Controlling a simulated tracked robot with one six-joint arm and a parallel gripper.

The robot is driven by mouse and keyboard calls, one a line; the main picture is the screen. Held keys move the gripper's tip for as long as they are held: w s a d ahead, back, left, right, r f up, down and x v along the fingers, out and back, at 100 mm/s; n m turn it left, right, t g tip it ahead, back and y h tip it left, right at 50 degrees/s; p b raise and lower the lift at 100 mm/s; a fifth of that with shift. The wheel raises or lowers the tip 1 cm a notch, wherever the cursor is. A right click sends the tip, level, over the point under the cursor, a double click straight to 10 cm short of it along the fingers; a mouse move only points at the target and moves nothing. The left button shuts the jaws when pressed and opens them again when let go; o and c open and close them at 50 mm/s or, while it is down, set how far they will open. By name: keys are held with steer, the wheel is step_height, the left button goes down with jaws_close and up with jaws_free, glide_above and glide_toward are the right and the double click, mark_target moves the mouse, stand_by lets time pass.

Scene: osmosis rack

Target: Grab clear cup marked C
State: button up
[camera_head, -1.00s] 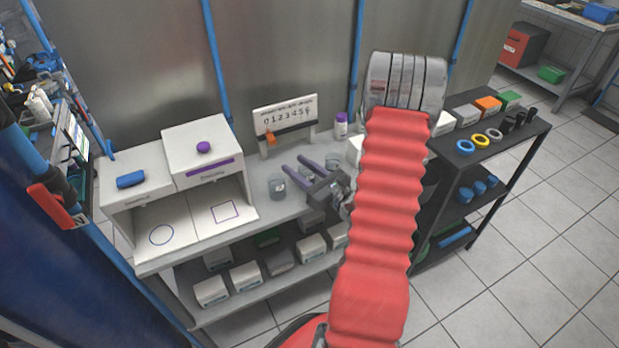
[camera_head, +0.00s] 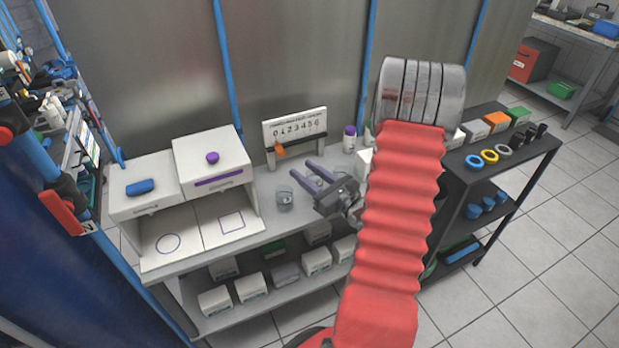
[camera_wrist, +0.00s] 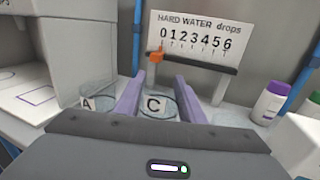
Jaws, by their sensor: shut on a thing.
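The clear cup marked C (camera_wrist: 157,104) stands between the two purple fingers of my gripper (camera_wrist: 160,84) in the wrist view. The fingers are shut on its sides, and the white C label faces me. My gripper also shows over the bench in the head view (camera_head: 303,167), where the cup between the fingers is hard to make out. A second clear cup marked A (camera_wrist: 97,99) stands just left of the left finger. It also shows in the head view (camera_head: 285,200).
A white sign with HARD WATER drops and a number scale (camera_wrist: 195,38) stands behind the cups, with an orange slider. A purple-capped white bottle (camera_wrist: 268,103) is at right. A white two-bay station (camera_head: 213,161) stands at left. A black shelf (camera_head: 505,145) is at right.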

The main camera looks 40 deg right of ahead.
step_height(320, 180, up, 7)
stand_by(0.4)
steer(key=shift+r, duration=0.1)
stand_by(0.4)
